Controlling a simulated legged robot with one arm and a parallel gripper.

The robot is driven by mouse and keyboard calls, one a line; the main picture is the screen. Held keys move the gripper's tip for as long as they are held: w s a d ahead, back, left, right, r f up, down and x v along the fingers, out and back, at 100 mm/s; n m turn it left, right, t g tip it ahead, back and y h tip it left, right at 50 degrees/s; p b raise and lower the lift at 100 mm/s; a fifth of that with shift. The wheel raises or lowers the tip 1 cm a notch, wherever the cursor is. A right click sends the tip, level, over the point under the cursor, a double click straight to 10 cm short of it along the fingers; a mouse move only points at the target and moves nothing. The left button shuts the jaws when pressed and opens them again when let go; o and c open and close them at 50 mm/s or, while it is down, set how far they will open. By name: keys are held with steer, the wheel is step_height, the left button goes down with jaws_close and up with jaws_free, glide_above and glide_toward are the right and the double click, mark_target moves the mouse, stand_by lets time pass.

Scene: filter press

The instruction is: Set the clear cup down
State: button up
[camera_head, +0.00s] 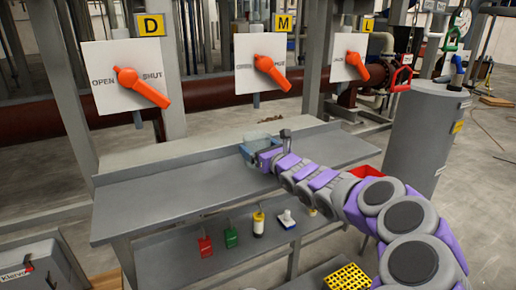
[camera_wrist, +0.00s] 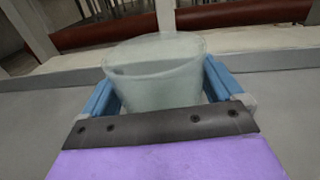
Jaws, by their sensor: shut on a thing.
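The clear cup (camera_wrist: 155,75) is a pale, see-through cup, wider at its rim, and it looks upright in the wrist view. My gripper (camera_wrist: 160,88) has a blue finger on each side of the cup and is shut on it. In the head view my gripper (camera_head: 263,153) is at the back part of the grey bench top (camera_head: 170,205), with the cup (camera_head: 255,142) partly visible between the fingers. The cup is over or on the bench; I cannot tell whether its base touches the surface.
A lower shelf (camera_head: 180,262) holds a red item (camera_head: 205,246), a green item (camera_head: 231,237) and a yellow-white bottle (camera_head: 258,223). Panels with orange handles (camera_head: 143,87) stand behind the bench. A grey cylinder (camera_head: 425,130) stands at right. The bench's left part is clear.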

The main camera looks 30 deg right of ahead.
steer(key=shift+a, duration=0.1)
steer(key=o, duration=0.7)
steer(key=shift+r, duration=0.1)
steer(key=s, duration=0.4)
steer(key=s+d+b, duration=0.1)
steer(key=s, duration=0.7)
steer(key=shift+d, duration=0.25)
steer(key=shift+a, duration=0.1)
